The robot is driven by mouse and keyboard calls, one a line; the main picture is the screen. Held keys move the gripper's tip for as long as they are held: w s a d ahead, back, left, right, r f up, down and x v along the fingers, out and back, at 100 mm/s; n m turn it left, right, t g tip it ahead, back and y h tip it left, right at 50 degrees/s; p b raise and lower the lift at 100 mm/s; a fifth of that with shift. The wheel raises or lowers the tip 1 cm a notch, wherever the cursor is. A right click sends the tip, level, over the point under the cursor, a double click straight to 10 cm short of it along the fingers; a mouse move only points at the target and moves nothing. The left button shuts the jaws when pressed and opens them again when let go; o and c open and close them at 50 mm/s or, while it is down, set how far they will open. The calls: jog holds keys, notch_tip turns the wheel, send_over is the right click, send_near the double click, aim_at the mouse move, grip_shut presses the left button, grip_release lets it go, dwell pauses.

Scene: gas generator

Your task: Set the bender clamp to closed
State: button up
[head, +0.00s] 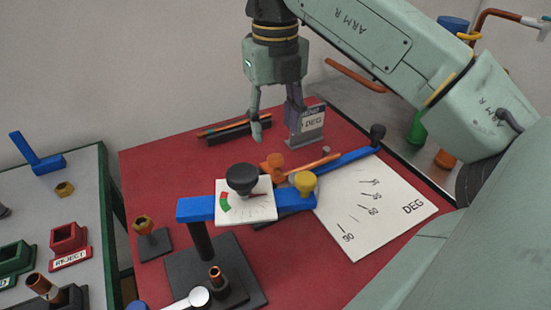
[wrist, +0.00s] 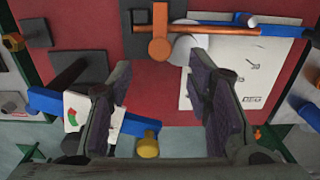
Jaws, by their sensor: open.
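An orange clamp piece (head: 275,165), likely the bender clamp, sits at the near end of a copper tube (head: 315,166) on the red mat. In the wrist view the orange piece (wrist: 159,42) lies across the tube (wrist: 225,30), with a rounded end toward me; I cannot tell its exact setting. My gripper (head: 276,120) points down, open and empty, above and behind the clamp in the head view. Its fingers (wrist: 165,100) are spread apart in the wrist view and touch nothing.
A blue arm with a black knob (head: 348,160) lies beside the tube. A white degree plate (head: 385,215) is at right. A raised blue bar (head: 195,208) with a dial, black knob (head: 242,178) and yellow knob (head: 305,184) stands nearer.

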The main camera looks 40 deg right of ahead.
aim_at(275, 156)
notch_tip(275, 156, down, 7)
jog(key=b, duration=0.4)
jog(key=shift+f+b, duration=0.2)
jog(key=shift+b, duration=0.15)
grip_shut()
dwell(0.4)
